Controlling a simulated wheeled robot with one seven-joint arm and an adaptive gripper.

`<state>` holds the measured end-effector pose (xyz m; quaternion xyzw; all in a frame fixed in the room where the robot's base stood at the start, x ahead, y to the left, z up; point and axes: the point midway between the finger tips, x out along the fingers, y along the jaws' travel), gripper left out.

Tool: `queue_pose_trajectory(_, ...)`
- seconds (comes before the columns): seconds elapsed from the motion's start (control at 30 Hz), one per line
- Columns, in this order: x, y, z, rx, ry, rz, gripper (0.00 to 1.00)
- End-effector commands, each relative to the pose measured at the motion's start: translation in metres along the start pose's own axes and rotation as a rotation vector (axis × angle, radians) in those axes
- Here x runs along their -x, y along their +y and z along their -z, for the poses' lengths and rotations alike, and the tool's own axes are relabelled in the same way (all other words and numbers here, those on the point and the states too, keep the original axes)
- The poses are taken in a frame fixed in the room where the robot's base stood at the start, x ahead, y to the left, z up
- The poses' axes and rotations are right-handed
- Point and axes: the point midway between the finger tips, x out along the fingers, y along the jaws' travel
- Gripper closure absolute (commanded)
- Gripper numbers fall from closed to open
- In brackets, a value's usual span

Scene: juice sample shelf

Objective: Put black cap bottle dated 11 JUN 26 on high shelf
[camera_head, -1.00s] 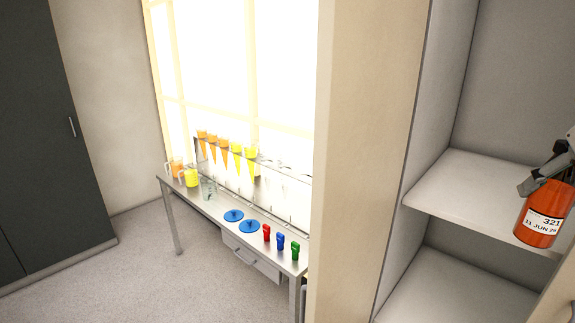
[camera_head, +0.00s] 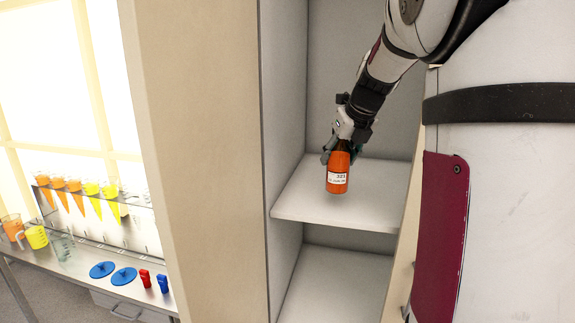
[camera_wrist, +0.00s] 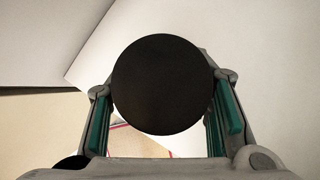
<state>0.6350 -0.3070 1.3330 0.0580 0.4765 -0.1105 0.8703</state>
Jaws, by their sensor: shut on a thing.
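My gripper (camera_head: 343,146) is shut on an orange bottle (camera_head: 338,172) near its top. The bottle hangs upright with a white label facing my head camera; its date is too small to read now. In the wrist view, a round black cap (camera_wrist: 168,84) fills the space between my teal-padded fingers. The bottle appears in front of or over the upper shelf board (camera_head: 300,203) of the white cabinet; I cannot tell whether its base touches the board.
A lower board (camera_head: 335,285) lies under the upper one. A beige side panel (camera_head: 200,150) borders the cabinet's left. A bench at far left holds blue discs (camera_head: 124,277), jugs (camera_head: 36,237) and a red item (camera_head: 145,278). The visible upper board is otherwise bare.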

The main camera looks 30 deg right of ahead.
Motion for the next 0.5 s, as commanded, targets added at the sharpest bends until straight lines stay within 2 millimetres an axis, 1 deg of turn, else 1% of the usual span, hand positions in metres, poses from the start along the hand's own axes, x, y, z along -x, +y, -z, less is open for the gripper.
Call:
queue_pose_trajectory(0.07, -0.003, -0.001, -0.004, 0.0, 0.0, 0.001, 0.91)
queue_pose_trajectory(0.13, -0.006, -0.001, -0.003, 0.0, 0.0, 0.0, 0.91)
queue_pose_trajectory(0.33, -0.026, -0.002, 0.011, -0.001, 0.001, -0.001, 0.91)
queue_pose_trajectory(0.5, -0.033, -0.001, 0.014, -0.001, -0.002, 0.001, 0.91)
